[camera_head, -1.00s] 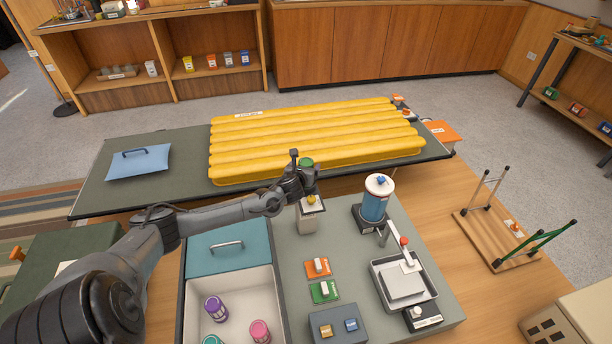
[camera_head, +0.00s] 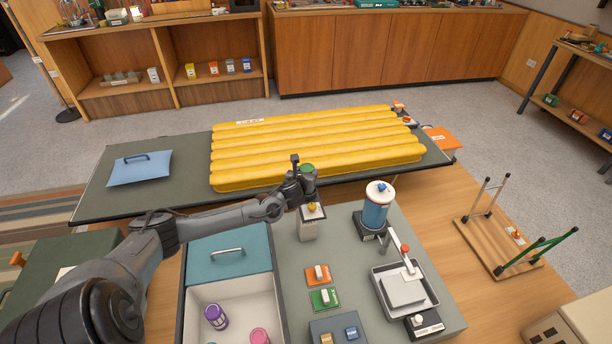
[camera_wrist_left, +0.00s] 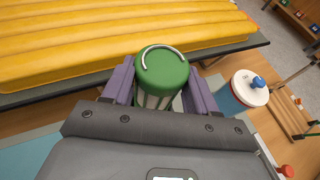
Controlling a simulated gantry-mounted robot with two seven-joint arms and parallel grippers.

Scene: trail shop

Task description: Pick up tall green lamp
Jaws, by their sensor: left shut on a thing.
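The tall green lamp (camera_wrist_left: 162,70) has a green cap with a pale curved handle and a clear ribbed body below it. In the head view only its green top (camera_head: 307,169) shows; the gripper covers most of the rest. My left gripper (camera_wrist_left: 162,92) is shut on the lamp, one purple finger on each side. In the head view the left gripper (camera_head: 303,185) is above a small pale stand with a yellow knob (camera_head: 311,208). I cannot tell whether the lamp touches anything below. My right gripper is in none of the views.
A yellow ribbed mat (camera_head: 315,150) lies behind the gripper. A blue-and-white canister (camera_head: 376,208) stands to the right, beside a tray with a red-knobbed lever (camera_head: 404,249). A blue-lidded bin (camera_head: 232,253) holding purple and pink lamps is at front left.

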